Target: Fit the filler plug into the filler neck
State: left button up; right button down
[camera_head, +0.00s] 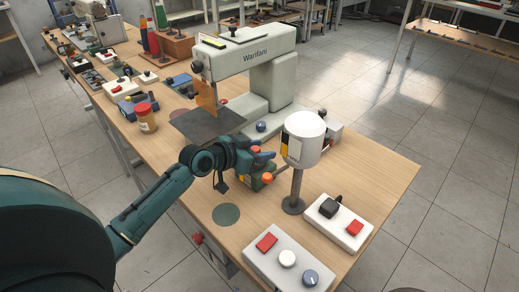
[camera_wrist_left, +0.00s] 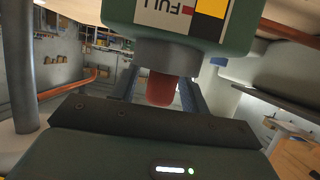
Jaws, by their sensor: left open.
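A green unit (camera_head: 258,182) with a yellow and black label stands on the bench near the middle. In the left wrist view its green body (camera_wrist_left: 240,38) fills the top, with "FULL" on the label. A grey collar, apparently the filler neck (camera_wrist_left: 180,53), sticks out of it. A red plug (camera_wrist_left: 160,90) shows at the collar's end and appears to touch it; how deep it sits is hidden. In the head view a red top (camera_head: 255,149) shows at my left gripper (camera_head: 254,156). That gripper is open, its fingers on both sides of the plug. My right gripper is out of view.
A white cylinder on a post (camera_head: 303,140) stands close right of my left gripper. A large white machine (camera_head: 245,60) stands behind. Control boxes with red buttons (camera_head: 287,257) (camera_head: 338,222) sit in front. A jar (camera_head: 146,118) is left. Bare wood lies around the dark green disc (camera_head: 226,214).

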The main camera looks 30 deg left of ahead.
pick_arm(q)
jog(key=shift+r, duration=0.1)
jog(key=shift+s+a+r, duration=0.1)
jog(key=shift+s+r, duration=0.05)
jog(key=v, duration=1.1)
jog(key=shift+s, duration=0.3)
jog(key=shift+a, duration=0.1)
